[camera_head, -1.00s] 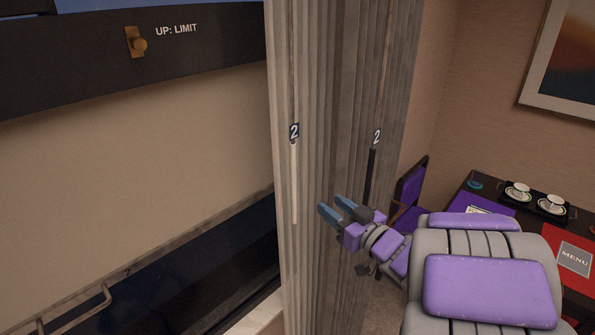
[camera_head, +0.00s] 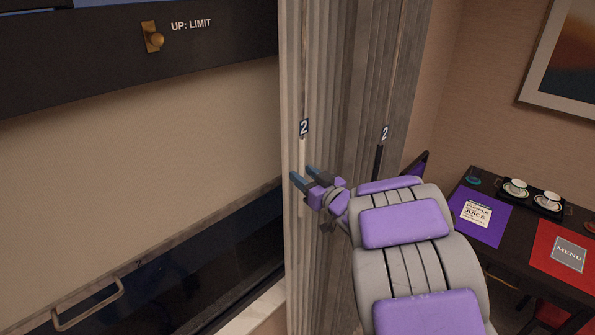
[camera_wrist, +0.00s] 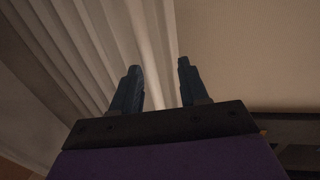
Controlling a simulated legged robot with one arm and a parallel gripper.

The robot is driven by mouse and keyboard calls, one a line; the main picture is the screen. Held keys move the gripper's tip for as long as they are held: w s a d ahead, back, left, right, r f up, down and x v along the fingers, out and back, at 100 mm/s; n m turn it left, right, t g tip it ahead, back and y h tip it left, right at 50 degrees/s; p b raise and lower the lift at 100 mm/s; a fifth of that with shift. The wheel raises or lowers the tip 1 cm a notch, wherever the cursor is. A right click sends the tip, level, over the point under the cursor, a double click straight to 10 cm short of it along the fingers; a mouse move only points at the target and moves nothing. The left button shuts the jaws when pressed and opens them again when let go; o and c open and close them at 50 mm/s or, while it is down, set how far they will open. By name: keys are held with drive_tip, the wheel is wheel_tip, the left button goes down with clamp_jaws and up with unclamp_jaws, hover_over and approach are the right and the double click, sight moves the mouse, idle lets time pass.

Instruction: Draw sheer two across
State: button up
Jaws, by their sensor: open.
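Grey pleated curtains hang gathered in the middle of the head view. A pale wand (camera_head: 303,155) with a dark "2" tag (camera_head: 304,127) hangs down the left, sheer-looking curtain (camera_head: 291,80). A dark wand (camera_head: 378,160) with another "2" tag (camera_head: 385,133) hangs farther right. My gripper (camera_head: 302,174) is open, with its blue fingers at the pale wand, overlapping it in the head view. In the wrist view, my gripper (camera_wrist: 158,66) points at the pleats (camera_wrist: 85,45), and a pale strip shows between the fingers. I cannot tell whether they touch the wand.
A tan blind (camera_head: 130,160) covers the window at left, with a handle bar (camera_head: 90,303) below and a brass knob (camera_head: 153,37) marked "UP: LIMIT" above. At right, a dark table (camera_head: 515,240) holds cups, a purple mat and a red menu mat.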

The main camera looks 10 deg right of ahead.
sight(303, 172)
drive_tip(key=w, duration=0.3)
drive_tip(key=shift+w+a+f, duration=0.1)
drive_tip(key=shift+w+f, duration=0.15)
drive_tip(key=shift+w, duration=0.05)
drive_tip(key=shift+w+d+r, duration=0.1)
drive_tip(key=shift+d+r, duration=0.1)
drive_tip(key=shift+d, duration=0.2)
drive_tip(key=shift+a, duration=0.8)
drive_tip(key=c, duration=0.3)
drive_tip(key=shift+w+d+f, duration=0.1)
drive_tip(key=shift+d+f, duration=0.05)
drive_tip(key=shift+d, duration=0.15)
clamp_jaws()
